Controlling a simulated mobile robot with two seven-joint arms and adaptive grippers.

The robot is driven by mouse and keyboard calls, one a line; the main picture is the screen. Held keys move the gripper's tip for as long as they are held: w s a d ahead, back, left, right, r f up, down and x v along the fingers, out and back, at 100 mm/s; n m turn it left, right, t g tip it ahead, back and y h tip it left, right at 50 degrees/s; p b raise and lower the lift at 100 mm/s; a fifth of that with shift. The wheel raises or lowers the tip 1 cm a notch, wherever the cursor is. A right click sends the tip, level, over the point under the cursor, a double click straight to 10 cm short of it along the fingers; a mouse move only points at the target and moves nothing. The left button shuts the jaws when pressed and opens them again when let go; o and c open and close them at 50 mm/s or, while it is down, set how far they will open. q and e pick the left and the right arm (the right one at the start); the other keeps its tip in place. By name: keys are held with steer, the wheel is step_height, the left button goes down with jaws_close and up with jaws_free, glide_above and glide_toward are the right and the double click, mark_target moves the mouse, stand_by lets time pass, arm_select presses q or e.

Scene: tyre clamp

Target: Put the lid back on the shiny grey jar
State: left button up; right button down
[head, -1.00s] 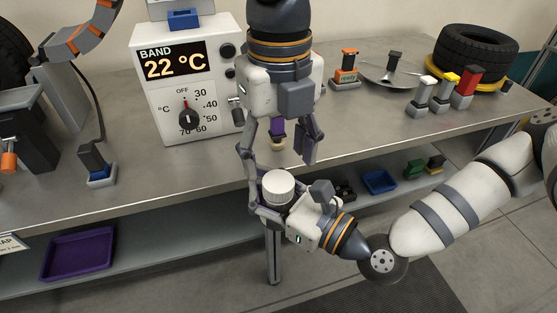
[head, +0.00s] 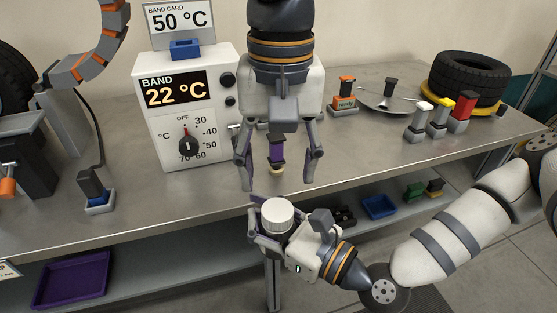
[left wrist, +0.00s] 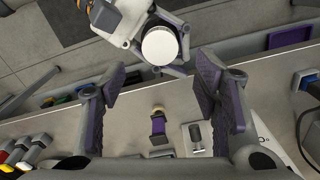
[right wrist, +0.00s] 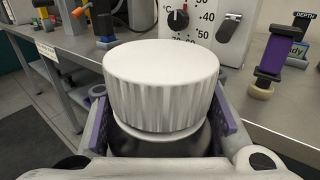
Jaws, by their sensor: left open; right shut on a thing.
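The shiny grey jar (right wrist: 165,146) is between the fingers of my right gripper (head: 268,228), which is shut on it in front of the bench. A white ribbed lid (right wrist: 162,95) sits on top of the jar and looks level. A pale ring shows under the lid's edge; I cannot tell how tightly it is seated. The lid also shows in the head view (head: 277,215) and the left wrist view (left wrist: 160,45). My left gripper (head: 278,183) is open and empty above the lid, its fingers pointing down and apart from it.
The bench (head: 360,150) lies behind the jar. On it stand a white control box (head: 155,115) reading 22 °C, a purple tool (head: 277,152) with a tan end, several coloured blocks and a tyre (head: 466,77). Purple (head: 72,280) and blue (head: 380,207) trays lie on the lower shelf.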

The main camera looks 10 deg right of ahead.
mark_target(277, 209)
arm_select(q)
steer(key=n, duration=0.3)
steer(key=shift+r, duration=0.15)
step_height(277, 209, down, 8)
stand_by(0.5)
steer(key=c, duration=1.2)
steer(key=o, duration=1.3)
steer(key=shift+r, duration=0.1)
